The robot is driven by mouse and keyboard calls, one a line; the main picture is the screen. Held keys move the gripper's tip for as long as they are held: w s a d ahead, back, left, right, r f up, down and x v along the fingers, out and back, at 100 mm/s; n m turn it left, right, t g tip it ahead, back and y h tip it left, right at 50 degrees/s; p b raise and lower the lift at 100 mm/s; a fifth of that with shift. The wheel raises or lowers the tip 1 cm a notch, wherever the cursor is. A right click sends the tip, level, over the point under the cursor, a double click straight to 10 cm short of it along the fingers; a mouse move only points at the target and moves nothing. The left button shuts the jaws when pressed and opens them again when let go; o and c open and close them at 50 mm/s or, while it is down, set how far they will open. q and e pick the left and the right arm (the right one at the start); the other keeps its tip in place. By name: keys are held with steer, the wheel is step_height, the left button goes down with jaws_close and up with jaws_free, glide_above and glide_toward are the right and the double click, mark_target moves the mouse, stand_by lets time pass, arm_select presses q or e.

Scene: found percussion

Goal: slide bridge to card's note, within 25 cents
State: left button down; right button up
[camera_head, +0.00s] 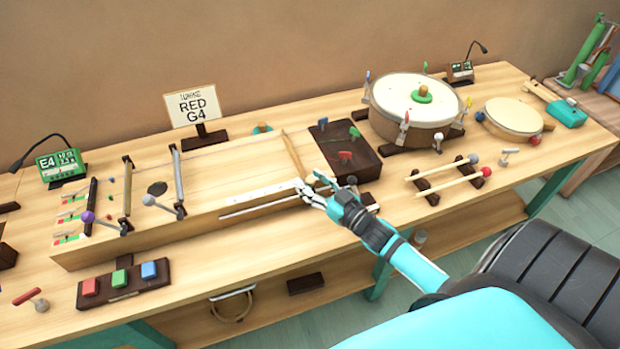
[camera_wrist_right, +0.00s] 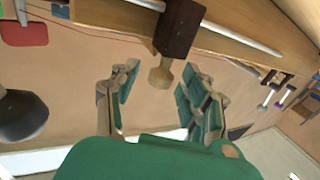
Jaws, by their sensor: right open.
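The card (camera_head: 193,105) stands behind the long wooden string box (camera_head: 230,180) and reads RED G4. The green display (camera_head: 60,166) at the left reads E4. A pale slanted bar (camera_head: 295,155), apparently the bridge, crosses the box near its right end. In the right wrist view a dark block with a pale wooden knob (camera_wrist_right: 160,76), apparently the bridge's handle, sticks out by the rail. My right gripper (camera_head: 311,190) is at the box's front edge. It is open, with its fingers (camera_wrist_right: 158,90) on either side of the knob, apparently not gripping it. My left gripper is out of view.
Two mallets, purple-headed (camera_head: 88,217) and grey-headed (camera_head: 149,200), are at the box's left part. A dark block with coloured pegs (camera_head: 345,170) stands right of the bar. A drum (camera_head: 415,115) is farther right. A button board (camera_head: 122,287) lies in front.

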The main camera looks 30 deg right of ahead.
steer(key=shift+w+a, duration=0.1)
steer(key=shift+w, duration=0.35)
jaws_close()
steer(key=shift+w+a+f, duration=0.15)
steer(key=shift+f, duration=0.15)
stand_by(0.4)
